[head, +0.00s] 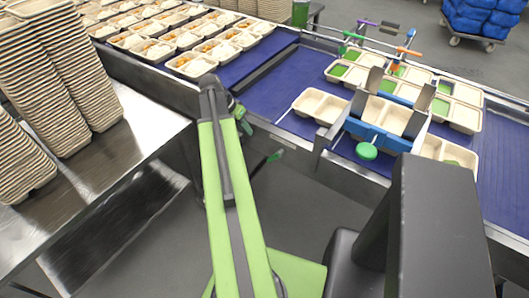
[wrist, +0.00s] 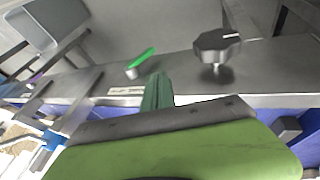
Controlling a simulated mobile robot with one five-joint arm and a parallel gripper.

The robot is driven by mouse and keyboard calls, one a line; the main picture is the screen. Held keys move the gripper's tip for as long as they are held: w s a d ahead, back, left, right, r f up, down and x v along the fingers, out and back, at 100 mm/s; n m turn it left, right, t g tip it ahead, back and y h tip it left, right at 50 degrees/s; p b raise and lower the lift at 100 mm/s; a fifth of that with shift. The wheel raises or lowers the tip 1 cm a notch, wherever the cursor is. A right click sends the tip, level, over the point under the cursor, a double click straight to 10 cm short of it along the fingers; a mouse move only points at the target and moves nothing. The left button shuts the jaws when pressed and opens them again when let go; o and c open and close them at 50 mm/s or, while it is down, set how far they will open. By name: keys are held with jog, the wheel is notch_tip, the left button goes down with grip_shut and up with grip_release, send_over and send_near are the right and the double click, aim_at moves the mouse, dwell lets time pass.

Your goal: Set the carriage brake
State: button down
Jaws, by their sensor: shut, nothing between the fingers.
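A small green lever (wrist: 141,58) on a round metal pivot stands on the grey rail in the wrist view. A green lever also shows on the conveyor's near side in the head view (head: 275,156). A dark lobed knob (wrist: 217,44) is to its right in the wrist view. I cannot tell for certain which is the brake. The blue carriage (head: 378,136), with grey upright plates and a green round knob (head: 367,151), straddles trays on the belt. My gripper (wrist: 157,92) has its green fingers together and empty, just short of the green lever and apart from it.
The blue conveyor belt (head: 263,92) carries filled trays at the back left and part-filled trays at the right. Tall tray stacks (head: 50,75) stand on a steel table (head: 105,170) at left. A dark column blocks the lower right. Open floor lies in front of the conveyor.

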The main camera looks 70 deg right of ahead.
aim_at(275, 156)
jog(key=b+x, duration=0.3)
jog(key=x, duration=0.1)
jog(key=s+a+b+x, duration=0.1)
jog(key=b+x, duration=0.7)
jog(key=x, duration=0.1)
jog(key=shift+s+a+r, duration=0.2)
jog(key=shift+s+a, duration=0.05)
jog(key=shift+s, duration=0.15)
